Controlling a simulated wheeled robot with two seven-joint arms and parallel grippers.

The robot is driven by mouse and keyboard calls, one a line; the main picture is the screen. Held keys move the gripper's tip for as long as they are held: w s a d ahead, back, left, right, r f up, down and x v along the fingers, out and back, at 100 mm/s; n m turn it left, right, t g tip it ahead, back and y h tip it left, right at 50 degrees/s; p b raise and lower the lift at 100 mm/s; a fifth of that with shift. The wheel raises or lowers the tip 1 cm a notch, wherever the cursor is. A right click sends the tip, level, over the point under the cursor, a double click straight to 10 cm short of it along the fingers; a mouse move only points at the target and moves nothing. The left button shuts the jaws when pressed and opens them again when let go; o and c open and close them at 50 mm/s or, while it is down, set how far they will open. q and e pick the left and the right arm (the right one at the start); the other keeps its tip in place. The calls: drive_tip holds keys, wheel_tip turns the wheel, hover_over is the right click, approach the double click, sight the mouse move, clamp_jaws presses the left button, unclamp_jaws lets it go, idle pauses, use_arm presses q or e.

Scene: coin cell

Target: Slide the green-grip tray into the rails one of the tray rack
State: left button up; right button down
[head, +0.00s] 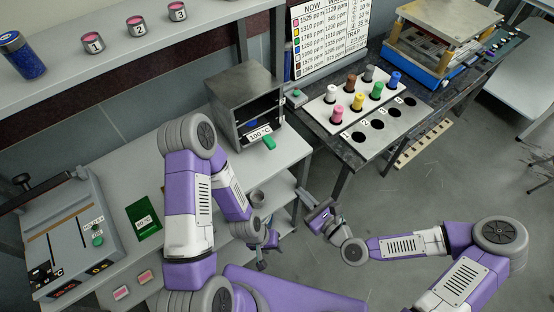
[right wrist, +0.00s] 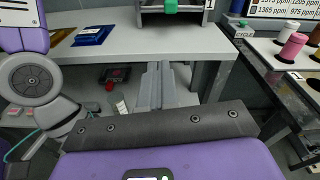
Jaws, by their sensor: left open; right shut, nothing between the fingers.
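The tray rack appears to be the grey open-fronted box (head: 243,98) at the bench's right end, with a "100 °C" label. A green grip (head: 269,143) sticks out low at its front; it also shows at the top of the right wrist view (right wrist: 170,6). The tray behind the grip is mostly hidden, so its exact rail and depth cannot be told. My right gripper (head: 315,203) is shut and empty, right of and below the rack, apart from it; its fingers (right wrist: 155,85) point toward the grip. My left gripper (head: 262,256) is open, low beside the bench's shelves, partly hidden by my arm.
A press-like device (head: 68,235) and a green card (head: 143,219) are at the left. A dark table with a board of coloured bottles (head: 352,98) stands right of the rack. Numbered jars (head: 137,26) stand on the upper shelf. The floor at lower right is clear.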

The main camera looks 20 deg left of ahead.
wheel_tip(320, 180, up, 2)
drive_tip(key=m+t, duration=0.1)
drive_tip(key=m, duration=0.1)
use_arm(q)
wheel_tip(320, 180, down, 3)
drive_tip(key=b, duration=0.2)
drive_tip(key=shift+b, duration=0.4)
use_arm(e)
approach(271, 150)
drive_tip(key=shift+y, duration=0.3)
drive_tip(key=x, duration=0.7)
drive_tip(key=shift+d+f, duration=0.1)
